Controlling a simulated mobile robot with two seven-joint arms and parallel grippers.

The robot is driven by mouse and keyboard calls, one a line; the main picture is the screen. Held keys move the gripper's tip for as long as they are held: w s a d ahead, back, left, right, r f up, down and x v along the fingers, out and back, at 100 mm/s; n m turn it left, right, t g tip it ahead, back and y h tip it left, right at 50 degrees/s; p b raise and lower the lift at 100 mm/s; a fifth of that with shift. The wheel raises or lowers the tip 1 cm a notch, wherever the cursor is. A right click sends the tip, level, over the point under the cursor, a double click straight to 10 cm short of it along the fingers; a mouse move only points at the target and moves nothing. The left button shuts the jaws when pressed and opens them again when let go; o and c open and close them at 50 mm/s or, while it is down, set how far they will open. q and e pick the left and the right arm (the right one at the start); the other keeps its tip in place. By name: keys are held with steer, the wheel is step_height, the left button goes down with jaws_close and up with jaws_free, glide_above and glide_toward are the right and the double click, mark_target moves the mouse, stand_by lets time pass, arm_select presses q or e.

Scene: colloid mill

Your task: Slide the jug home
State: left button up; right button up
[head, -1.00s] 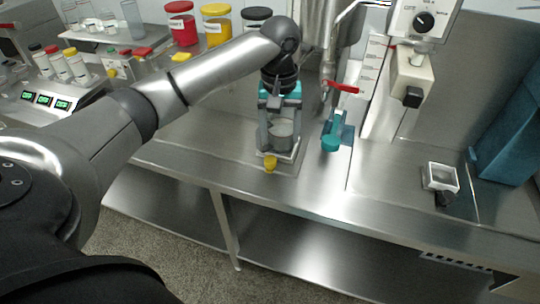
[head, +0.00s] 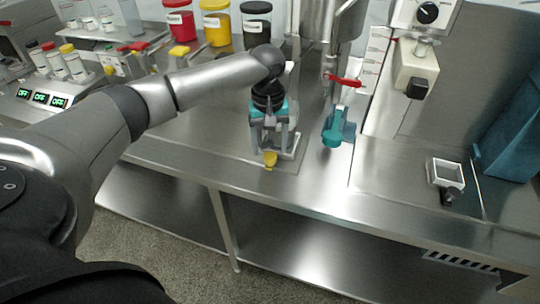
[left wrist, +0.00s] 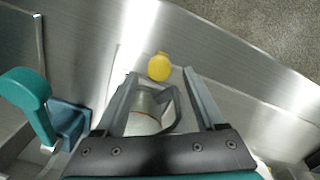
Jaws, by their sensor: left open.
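The jug (left wrist: 145,120) is a clear or grey vessel with a dark loop handle, seen from above in the left wrist view. It stands between the two fingers of my left gripper (left wrist: 160,74). The fingers are open, one on each side, and I see no clear contact. In the head view my left gripper (head: 269,147) points down over the counter and mostly hides the jug. A pale base frame (head: 294,146) shows beside the gripper. A yellow knob (head: 270,159) sits at its front, also in the left wrist view (left wrist: 159,66). My right gripper is out of view.
A teal handle (head: 333,131) stands just right of the gripper, below a red lever (head: 343,80) on the steel vessel. Lidded jars (head: 215,24) stand at the back. The counter's front edge is close.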

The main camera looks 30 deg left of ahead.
mark_target(270, 156)
arm_select(q)
steer(key=shift+f, duration=1.5)
steer(key=shift+c, duration=0.2)
jaws_close()
